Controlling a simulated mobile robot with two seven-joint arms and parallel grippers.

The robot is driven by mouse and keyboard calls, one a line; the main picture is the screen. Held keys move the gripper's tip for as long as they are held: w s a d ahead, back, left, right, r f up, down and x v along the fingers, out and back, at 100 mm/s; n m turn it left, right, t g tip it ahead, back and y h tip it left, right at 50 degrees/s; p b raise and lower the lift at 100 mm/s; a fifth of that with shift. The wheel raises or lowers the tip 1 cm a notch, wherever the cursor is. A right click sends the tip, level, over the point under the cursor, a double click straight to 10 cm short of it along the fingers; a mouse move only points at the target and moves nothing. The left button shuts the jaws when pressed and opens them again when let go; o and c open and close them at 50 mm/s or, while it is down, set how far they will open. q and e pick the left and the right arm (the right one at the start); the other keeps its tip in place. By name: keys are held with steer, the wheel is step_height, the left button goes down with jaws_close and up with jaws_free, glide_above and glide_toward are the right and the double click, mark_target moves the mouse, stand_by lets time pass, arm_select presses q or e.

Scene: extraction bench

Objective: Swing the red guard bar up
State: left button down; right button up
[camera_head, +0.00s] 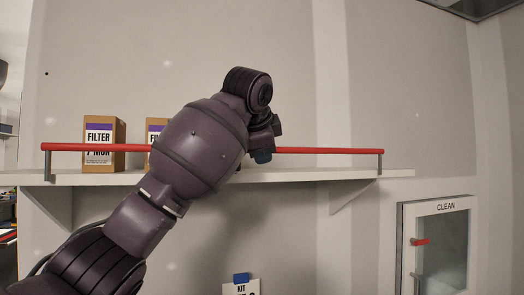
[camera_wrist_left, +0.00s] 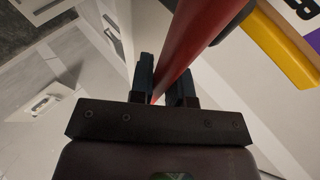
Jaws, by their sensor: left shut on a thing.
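The red guard bar (camera_head: 325,151) runs level along the front of the white shelf, held by a short grey post at each end. My left arm crosses in front of its middle and hides part of it. My left gripper (camera_head: 262,150) is at the bar, partly hidden behind my own wrist. In the left wrist view the red bar (camera_wrist_left: 188,45) passes between the two dark fingers of my left gripper (camera_wrist_left: 166,88), which are shut on it. My right gripper is in neither view.
Filter boxes (camera_head: 104,140) stand on the white shelf (camera_head: 300,174) behind the bar. A cabinet marked CLEAN (camera_head: 440,245) with a red handle is at the lower right. A kit card (camera_head: 241,286) with a blue clip is below the shelf. The wall above the bar is bare.

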arm_select(q)
steer(key=shift+w+a+r, duration=0.1)
steer(key=shift+a+r, duration=0.2)
steer(key=shift+r, duration=0.25)
steer(key=c, duration=1.4)
jaws_free()
steer(key=shift+w, duration=0.1)
steer(key=shift+o, duration=1.4)
steer(key=shift+w+f, duration=0.2)
steer(key=shift+f, duration=0.15)
steer(key=shift+s+r, duration=0.3)
steer(key=shift+s, duration=0.2)
steer(key=b+v, duration=0.2)
steer(key=v, duration=0.7)
steer(key=shift+s+a+r+b, duration=0.2)
steer(key=shift+s+r+b, duration=0.05)
steer(key=shift+b, duration=0.05)
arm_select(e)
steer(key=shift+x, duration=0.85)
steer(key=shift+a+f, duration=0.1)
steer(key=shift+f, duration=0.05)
